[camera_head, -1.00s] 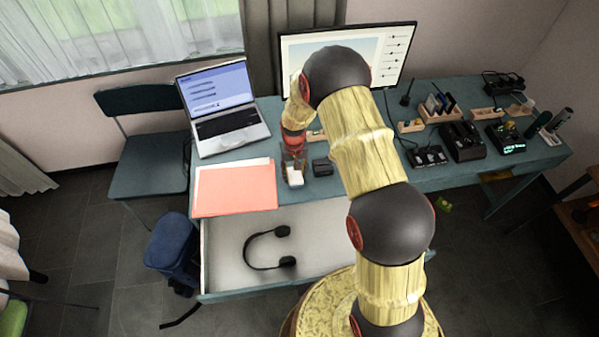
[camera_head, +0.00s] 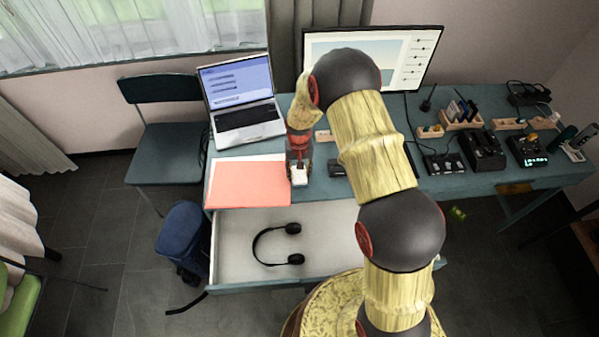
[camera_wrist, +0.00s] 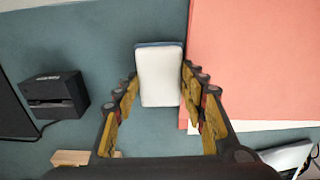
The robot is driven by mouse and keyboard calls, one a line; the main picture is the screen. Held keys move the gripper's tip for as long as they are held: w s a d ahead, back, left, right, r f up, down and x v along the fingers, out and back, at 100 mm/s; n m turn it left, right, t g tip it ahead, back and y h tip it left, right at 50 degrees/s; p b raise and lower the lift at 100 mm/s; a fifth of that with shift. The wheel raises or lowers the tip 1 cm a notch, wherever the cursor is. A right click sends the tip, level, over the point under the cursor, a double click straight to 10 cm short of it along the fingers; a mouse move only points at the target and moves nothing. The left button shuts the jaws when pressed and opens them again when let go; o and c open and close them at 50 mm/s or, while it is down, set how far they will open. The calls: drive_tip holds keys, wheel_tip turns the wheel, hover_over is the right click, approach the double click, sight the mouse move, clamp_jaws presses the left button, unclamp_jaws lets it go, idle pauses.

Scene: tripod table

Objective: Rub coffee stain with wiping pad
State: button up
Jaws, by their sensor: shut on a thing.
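My gripper (camera_head: 299,160) is over the teal desk (camera_head: 460,183), just right of the coral folder. It is shut on the wiping pad (camera_head: 299,177), a small white block. In the wrist view, the pad (camera_wrist: 160,75) sits between the two fingers (camera_wrist: 160,88), with its white face toward the camera and a dark blue edge at its far end. The pad is close to the desk top; I cannot tell whether it touches. I see no coffee stain in either view; the pad, folder or arm may hide it.
The coral folder (camera_head: 247,184) lies close beside the pad. A laptop (camera_head: 240,100) stands behind it. A small black box (camera_wrist: 55,95) is on the pad's other side. The open drawer (camera_head: 232,235) below holds headphones (camera_head: 274,245). A monitor (camera_head: 415,50) and chargers (camera_head: 483,150) stand farther back and right.

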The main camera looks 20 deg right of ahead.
drive_tip(key=shift+r+p, duration=1.55)
drive_tip(key=shift+r, duration=1.4)
wheel_tip(320, 180, up, 3)
drive_tip(key=shift+r+p, duration=0.1)
drive_tip(key=shift+p, duration=0.7)
